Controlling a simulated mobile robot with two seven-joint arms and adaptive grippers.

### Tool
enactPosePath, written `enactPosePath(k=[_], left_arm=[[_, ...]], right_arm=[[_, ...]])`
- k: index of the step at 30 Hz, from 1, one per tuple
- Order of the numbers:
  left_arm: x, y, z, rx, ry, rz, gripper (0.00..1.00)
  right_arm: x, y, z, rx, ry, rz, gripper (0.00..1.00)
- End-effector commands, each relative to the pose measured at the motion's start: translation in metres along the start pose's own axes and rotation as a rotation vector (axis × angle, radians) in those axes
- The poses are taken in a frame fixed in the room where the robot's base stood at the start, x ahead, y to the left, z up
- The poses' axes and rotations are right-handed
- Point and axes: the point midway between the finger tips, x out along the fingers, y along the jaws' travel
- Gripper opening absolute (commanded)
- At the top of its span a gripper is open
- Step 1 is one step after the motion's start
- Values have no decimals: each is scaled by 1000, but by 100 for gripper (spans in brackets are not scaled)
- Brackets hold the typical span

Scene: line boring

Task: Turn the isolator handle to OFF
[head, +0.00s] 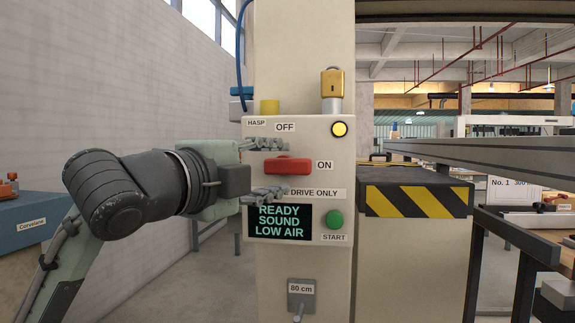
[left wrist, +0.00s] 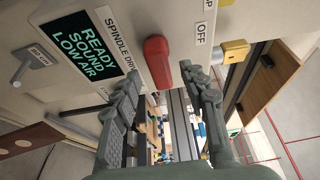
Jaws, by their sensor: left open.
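The red isolator handle (head: 287,166) lies horizontal on the cream panel, its right end at the ON label (head: 325,165). The OFF label (head: 285,127) is above it. In the left wrist view the handle (left wrist: 158,60) shows ahead, between the fingertips. My left gripper (head: 276,169) reaches in from the left, open, one finger above the handle and one below. Its fingers also show in the left wrist view (left wrist: 160,75). I cannot tell whether they touch the handle. My right gripper is out of view.
The panel also carries a display (head: 279,221), a green START button (head: 334,219) and a yellow lamp (head: 340,129). A brass padlock (head: 332,83) stands on top. A lever (head: 299,300) is lower down. A striped block (head: 414,201) is to the right.

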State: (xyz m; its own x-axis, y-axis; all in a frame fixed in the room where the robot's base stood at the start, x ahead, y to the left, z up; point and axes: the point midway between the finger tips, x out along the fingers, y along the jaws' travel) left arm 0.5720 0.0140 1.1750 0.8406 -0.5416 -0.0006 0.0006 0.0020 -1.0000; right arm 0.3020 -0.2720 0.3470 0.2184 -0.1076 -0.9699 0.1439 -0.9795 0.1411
Motion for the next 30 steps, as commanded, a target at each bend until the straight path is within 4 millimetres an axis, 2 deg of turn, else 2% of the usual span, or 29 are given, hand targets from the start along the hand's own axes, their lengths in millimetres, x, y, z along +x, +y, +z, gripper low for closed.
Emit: enactPosePath(k=[3, 7, 12, 18, 28, 30], left_arm=[[19, 0, 0, -3, 0, 1, 43], [33, 0, 0, -4, -1, 1, 43], [40, 1, 0, -2, -1, 1, 43], [40, 1, 0, -2, -1, 1, 43], [40, 1, 1, -2, -2, 1, 2], [40, 1, 1, -2, -2, 1, 0]], right_arm=[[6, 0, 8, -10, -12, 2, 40], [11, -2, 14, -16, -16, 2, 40], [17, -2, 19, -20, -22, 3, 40], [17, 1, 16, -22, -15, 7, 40], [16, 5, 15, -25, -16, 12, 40], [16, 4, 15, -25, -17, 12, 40]])
